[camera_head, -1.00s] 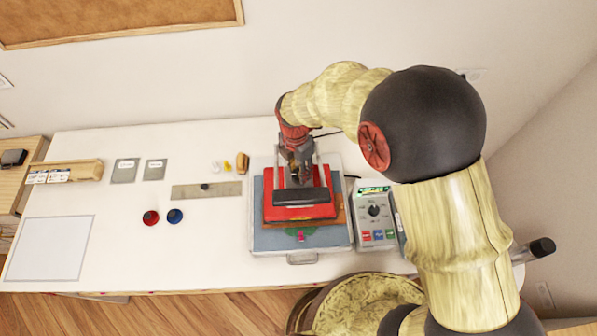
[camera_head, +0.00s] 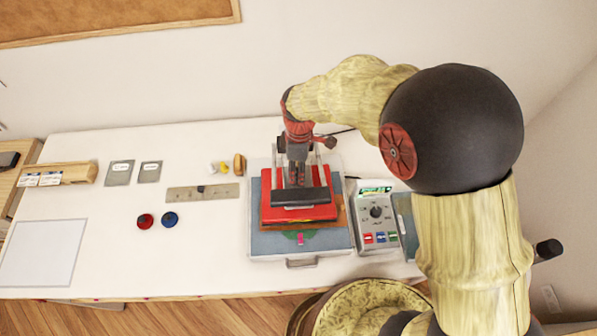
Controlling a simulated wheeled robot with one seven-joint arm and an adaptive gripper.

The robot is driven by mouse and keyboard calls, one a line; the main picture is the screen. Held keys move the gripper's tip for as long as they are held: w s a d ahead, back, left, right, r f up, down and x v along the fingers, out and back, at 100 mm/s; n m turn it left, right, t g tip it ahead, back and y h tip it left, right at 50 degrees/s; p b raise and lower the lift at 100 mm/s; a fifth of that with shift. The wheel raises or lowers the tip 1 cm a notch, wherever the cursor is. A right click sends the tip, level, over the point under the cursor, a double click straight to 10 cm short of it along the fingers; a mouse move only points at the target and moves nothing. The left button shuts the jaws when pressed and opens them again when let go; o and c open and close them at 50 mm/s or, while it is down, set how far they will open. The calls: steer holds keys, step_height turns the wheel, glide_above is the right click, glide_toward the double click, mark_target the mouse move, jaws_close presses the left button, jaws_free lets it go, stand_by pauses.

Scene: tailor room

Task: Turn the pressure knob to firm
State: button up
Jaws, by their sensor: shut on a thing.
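The heat press (camera_head: 265,212) stands on the white table, with a red upper plate, a black front bar (camera_head: 300,196) and a grey-blue base. My gripper (camera_head: 297,180) points down over the middle of the red plate, just behind the black bar. Its fingers are close together, shut on a small part on top of the press that looks to be the pressure knob. The fingers hide this part, so its setting cannot be read. A grey control box (camera_head: 359,228) with a black dial (camera_head: 376,212), a green-lit display and coloured buttons stands right of the press.
A metal ruler (camera_head: 180,193), a red pot (camera_head: 145,221) and a blue pot (camera_head: 170,219) lie left of the press. Two grey cards (camera_head: 119,173) and a white sheet (camera_head: 40,252) lie farther left.

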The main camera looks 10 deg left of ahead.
steer(key=m+b, duration=0.1)
steer(key=m, duration=0.2)
steer(key=shift+m, duration=0.4)
steer(key=m, duration=0.3)
steer(key=shift+m+y+b, duration=0.3)
steer(key=m, duration=0.3)
steer(key=shift+s+m+b, duration=0.1)
steer(key=shift+m+b, duration=0.2)
steer(key=shift+m, duration=0.1)
steer(key=m, duration=0.4)
steer(key=shift+a+t, duration=0.1)
steer(key=shift+t, duration=0.2)
steer(key=m, duration=0.4)
steer(key=shift+s, duration=0.1)
steer(key=m, duration=0.4)
steer(key=shift+a+m+t+b, duration=0.1)
steer(key=shift+m+t+b, duration=0.2)
steer(key=m, duration=0.3)
steer(key=shift+a+m, duration=0.1)
steer(key=shift+m, duration=0.2)
steer(key=shift+m+b, duration=0.4)
steer(key=shift+m, duration=1.2)
